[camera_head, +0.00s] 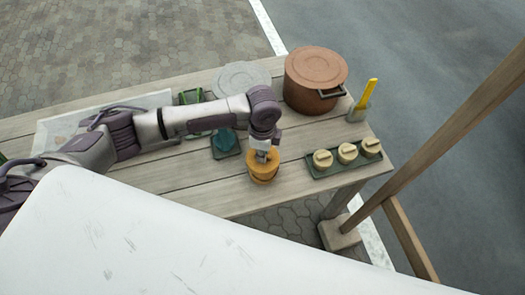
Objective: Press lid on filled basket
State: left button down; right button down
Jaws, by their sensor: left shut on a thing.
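The basket (264,178) is a small round orange-brown container on the wooden table, near its front edge. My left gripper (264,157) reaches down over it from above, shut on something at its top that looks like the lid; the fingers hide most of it. I cannot tell whether the lid is fully seated or what is inside. My right gripper does not show.
A dark tray with several cream lidded pots (347,153) lies to the right. Behind stand a large terracotta pot (316,78), a holder with a yellow tool (365,100) and a grey round lid (241,77). A teal item (225,140) sits left of the basket. A wooden post (440,140) rises at right.

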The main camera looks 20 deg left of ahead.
pick_arm(q)
jog(key=shift+f+p, duration=0.15)
jog(key=shift+p, duration=0.15)
dwell(0.4)
jog(key=c, duration=0.6)
grip_release()
jog(key=shift+c, duration=0.2)
jog(key=shift+r+p, duration=3.05)
jog(key=shift+p, duration=0.15)
grip_shut()
